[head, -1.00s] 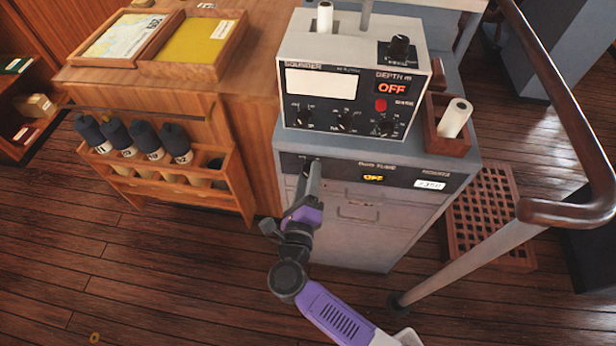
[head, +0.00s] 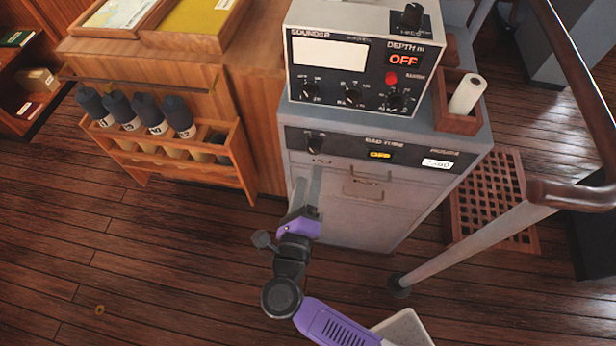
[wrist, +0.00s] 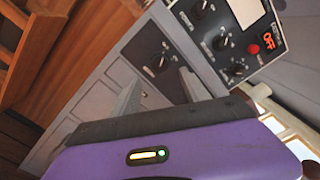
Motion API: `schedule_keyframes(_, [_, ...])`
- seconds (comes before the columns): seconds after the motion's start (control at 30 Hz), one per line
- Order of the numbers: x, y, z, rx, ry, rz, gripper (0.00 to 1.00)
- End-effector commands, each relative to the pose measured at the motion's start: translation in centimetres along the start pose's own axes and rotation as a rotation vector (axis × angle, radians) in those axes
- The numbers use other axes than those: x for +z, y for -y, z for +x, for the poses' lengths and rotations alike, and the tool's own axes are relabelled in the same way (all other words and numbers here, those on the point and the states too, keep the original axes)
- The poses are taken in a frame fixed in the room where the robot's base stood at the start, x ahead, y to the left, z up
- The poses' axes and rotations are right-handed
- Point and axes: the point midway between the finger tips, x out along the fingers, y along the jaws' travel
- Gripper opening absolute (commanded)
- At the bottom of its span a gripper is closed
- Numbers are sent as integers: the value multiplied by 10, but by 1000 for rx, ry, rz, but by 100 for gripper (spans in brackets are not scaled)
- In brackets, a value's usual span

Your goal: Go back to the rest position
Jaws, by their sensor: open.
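I cannot tell exactly how far the fingertips are from the cabinet front.
The sounder box (head: 360,60) and a wooden holder with a white roll (head: 467,95) stand on the cabinet. A wooden rack (head: 170,155) holds dark-capped bottles at left. A handrail (head: 560,195) and a wooden grating (head: 495,200) are at right. The floor at left is mostly clear.

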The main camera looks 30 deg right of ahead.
Motion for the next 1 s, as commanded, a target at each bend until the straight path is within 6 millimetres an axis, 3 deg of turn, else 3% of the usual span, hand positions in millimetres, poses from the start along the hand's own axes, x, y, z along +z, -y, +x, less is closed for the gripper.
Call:
schedule_keyframes(0.4, [1,0,0,2,3,-12,54])
schedule_keyframes(0.5, [17,0,0,4,65,-63,54])
schedule_keyframes(0.63, [55,24,-2,-56,198,-143,54])
schedule_keyframes(0.73, [72,50,-14,-126,315,-265,54])
schedule_keyframes(0.87, [76,79,-37,-216,436,-470,54])
schedule_keyframes(1.0, [63,104,-65,-298,537,-737,54])
